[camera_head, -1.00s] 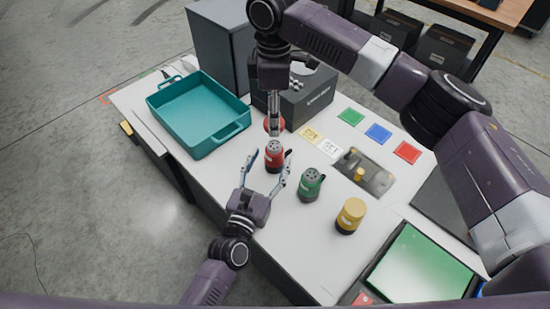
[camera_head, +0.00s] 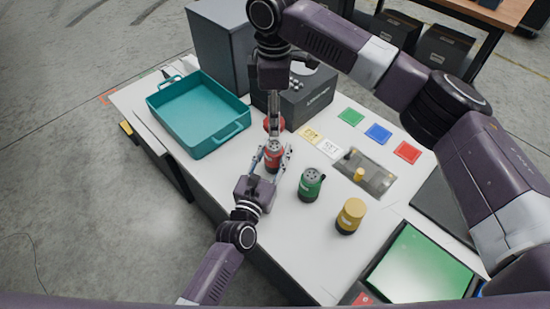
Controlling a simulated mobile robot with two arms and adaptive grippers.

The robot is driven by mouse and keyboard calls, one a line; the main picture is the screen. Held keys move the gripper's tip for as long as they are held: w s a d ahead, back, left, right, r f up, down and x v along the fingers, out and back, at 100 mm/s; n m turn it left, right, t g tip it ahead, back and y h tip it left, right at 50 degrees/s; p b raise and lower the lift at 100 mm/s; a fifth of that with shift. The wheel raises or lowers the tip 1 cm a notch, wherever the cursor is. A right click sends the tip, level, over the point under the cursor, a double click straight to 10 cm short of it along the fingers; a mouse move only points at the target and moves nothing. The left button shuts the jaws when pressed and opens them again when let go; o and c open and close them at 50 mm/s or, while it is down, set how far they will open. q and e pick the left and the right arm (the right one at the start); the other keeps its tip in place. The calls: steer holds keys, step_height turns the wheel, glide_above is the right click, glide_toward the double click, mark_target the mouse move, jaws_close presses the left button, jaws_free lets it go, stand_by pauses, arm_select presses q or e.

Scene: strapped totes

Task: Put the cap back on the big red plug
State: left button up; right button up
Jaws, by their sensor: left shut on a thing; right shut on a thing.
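The big red plug (camera_head: 273,163) stands upright on the white table, with a dark top. My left gripper (camera_head: 273,154) is shut on the red plug, one finger on each side of it. My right gripper (camera_head: 274,120) comes down from above and is shut on the red cap (camera_head: 267,125), a round red piece. In the picture the cap is just above the plug's top; the gap between them is hard to tell. The cap is partly hidden by the fingers.
A green plug (camera_head: 310,186) and a yellow-capped plug (camera_head: 350,215) stand to the right. A teal tote (camera_head: 200,140) is at left, a dark box (camera_head: 308,100) behind. A grey plate (camera_head: 370,178), colored squares and a green-screened panel (camera_head: 415,265) lie at right.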

arm_select(q)
jaws_close()
arm_select(e)
glide_above(274, 145)
steer(key=shift+f, duration=2.5)
steer(key=shift+f, duration=0.1)
steer(key=shift+f, duration=0.75)
steer(key=shift+f, duration=0.6)
